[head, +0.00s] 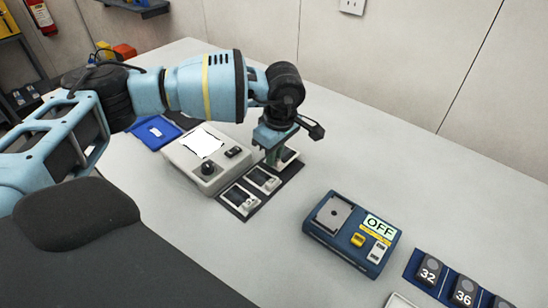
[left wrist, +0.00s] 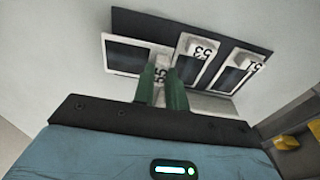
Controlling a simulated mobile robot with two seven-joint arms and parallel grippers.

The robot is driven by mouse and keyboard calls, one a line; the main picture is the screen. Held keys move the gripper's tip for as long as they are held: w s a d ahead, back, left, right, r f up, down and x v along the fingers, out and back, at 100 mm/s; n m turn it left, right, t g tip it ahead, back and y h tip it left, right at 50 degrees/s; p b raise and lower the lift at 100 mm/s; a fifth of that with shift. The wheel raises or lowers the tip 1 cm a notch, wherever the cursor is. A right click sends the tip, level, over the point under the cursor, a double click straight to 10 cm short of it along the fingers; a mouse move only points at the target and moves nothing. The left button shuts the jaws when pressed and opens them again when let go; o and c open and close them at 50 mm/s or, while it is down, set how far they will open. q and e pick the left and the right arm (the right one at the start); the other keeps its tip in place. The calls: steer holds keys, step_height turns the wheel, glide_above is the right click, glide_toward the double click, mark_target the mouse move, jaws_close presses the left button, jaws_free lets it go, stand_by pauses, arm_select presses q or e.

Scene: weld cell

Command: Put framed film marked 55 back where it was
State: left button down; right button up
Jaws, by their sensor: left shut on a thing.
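The framed film marked 55 (left wrist: 126,55) has a white frame, a dark window and a numbered tab. It is at the left end of the dark strip (left wrist: 150,22) in the left wrist view. My left gripper (left wrist: 163,80) is shut on its tab. In the head view my left gripper (head: 279,157) points down over the far end of the strip (head: 246,214), and film 55 (head: 291,154) is partly hidden beneath it. I cannot tell whether the film rests fully on the strip. Films marked 53 (left wrist: 192,60) and 51 (left wrist: 236,72) lie beside it. My right gripper is not in view.
A light-coloured box with a bright screen (head: 205,143) stands left of the strip, with a blue tray (head: 157,132) behind it. A blue device reading OFF (head: 350,235) and numbered dark blocks (head: 429,270) are at the right. The table's back right is clear.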

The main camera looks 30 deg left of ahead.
mark_target(279, 161)
arm_select(q)
steer(key=shift+f, duration=0.85)
steer(key=shift+f, duration=0.15)
steer(key=c, duration=1.4)
jaws_free()
steer(key=shift+c, duration=0.2)
step_height(279, 161, up, 12)
steer(key=d, duration=0.1)
steer(key=shift+d, duration=0.2)
steer(key=shift+s, duration=0.1)
